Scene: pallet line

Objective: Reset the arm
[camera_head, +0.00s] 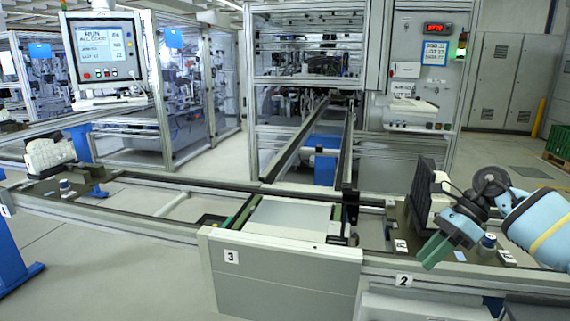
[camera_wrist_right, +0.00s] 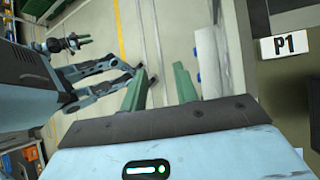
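My right arm comes in from the right in the head view. Its right gripper (camera_head: 432,254) has green fingers that point down and to the left, close to the front rail at the right-hand station. In the right wrist view the two green fingers (camera_wrist_right: 161,72) stand apart with nothing between them, over the floor beside a rail edge. My left gripper does not show in the head view.
A dark upright fixture with a light-coloured part (camera_head: 437,196) stands right behind the right gripper. A conveyor rail (camera_head: 130,222) runs across the front. A pale part (camera_head: 48,154) sits at the far left.

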